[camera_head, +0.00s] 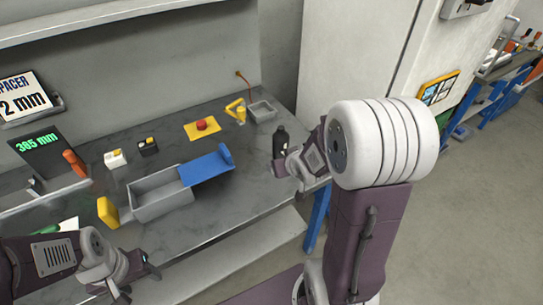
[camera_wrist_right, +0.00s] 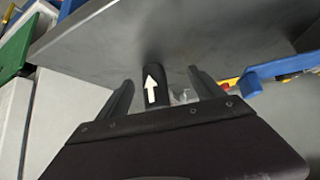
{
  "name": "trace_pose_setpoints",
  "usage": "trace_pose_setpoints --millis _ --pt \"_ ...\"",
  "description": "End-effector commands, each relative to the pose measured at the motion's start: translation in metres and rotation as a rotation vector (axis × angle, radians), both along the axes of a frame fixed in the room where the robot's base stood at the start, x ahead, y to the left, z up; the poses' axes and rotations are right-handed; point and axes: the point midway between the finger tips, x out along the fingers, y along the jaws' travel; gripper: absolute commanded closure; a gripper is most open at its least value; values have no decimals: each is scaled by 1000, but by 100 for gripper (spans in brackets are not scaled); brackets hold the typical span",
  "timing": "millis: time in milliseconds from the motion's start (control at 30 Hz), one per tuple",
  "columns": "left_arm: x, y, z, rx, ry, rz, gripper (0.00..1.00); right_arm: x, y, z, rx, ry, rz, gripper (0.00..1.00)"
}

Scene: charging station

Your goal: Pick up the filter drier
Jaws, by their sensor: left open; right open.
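The filter drier (camera_head: 281,139) is a black cylinder standing upright near the right end of the grey workbench in the head view. In the right wrist view the drier (camera_wrist_right: 153,88) shows a white arrow and sits between the two dark fingers. My right gripper (camera_wrist_right: 160,78) is open around it, with a gap showing on the right side. In the head view my right gripper (camera_head: 284,165) is at the drier and partly hides its lower part. My left gripper (camera_head: 139,280) is open and empty at the bench's front left.
A spacer sign (camera_head: 25,98) and a 385 mm display (camera_head: 36,143) stand left.

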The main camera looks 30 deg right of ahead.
Motion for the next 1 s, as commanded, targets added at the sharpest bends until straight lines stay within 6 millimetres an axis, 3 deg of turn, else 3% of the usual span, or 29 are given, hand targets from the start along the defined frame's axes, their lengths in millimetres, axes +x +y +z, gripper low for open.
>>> trace_pose_setpoints --millis 33,300,467,700,900,1000 --pt "0 0 -21 0 0 0 42 8 -10 -13 -4 -57 -6 23" --pt "0 1 -62 0 0 1 42 41 -41 0 -4 -374 19 23" --pt "0 1 -61 0 0 0 42 44 -42 9 0 -418 31 23" --pt "0 1 -69 0 0 1 42 74 -45 -4 0 -415 32 23" --pt "0 1 -70 0 0 1 42 83 -45 -7 0 -414 30 23" --pt "0 1 -74 0 0 1 42 100 -44 -12 0 -415 33 23"
